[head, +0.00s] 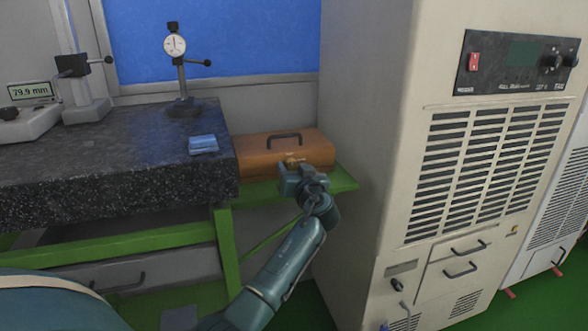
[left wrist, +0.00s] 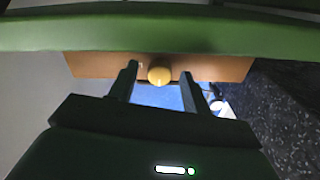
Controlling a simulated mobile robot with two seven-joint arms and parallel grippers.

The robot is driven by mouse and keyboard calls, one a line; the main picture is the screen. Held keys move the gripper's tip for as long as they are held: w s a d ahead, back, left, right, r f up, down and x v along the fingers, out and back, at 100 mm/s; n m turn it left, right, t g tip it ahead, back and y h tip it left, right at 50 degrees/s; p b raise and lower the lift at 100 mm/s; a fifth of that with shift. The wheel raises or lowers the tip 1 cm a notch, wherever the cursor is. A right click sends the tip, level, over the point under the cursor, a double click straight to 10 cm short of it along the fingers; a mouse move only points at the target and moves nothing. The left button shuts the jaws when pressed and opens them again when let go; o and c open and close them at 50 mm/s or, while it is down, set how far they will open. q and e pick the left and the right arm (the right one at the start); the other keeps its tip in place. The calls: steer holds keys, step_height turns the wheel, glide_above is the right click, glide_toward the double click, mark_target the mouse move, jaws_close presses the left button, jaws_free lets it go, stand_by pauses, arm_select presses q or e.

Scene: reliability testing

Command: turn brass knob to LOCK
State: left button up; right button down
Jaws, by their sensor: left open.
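A brown wooden case (head: 262,150) with a dark handle on top lies on the green shelf (head: 343,180). A small brass knob (head: 291,160) is on its front face. My left gripper (head: 292,169) is right in front of the knob, with its jaws open. In the left wrist view the round brass knob (left wrist: 159,75) shows between the two finger tips, with a gap on each side. The case front (left wrist: 100,66) is behind it. I cannot read any LOCK mark or the knob's turn angle. My right gripper is not in view.
A dark granite table (head: 110,150) stands left of the case, with a dial gauge (head: 176,46) and blue blocks (head: 203,144) on it. A tall beige cabinet (head: 370,120) stands close on the right. In the left wrist view the green shelf edge (left wrist: 160,33) runs near the fingers.

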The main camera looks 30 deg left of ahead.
arm_select(q)
steer(key=c, duration=1)
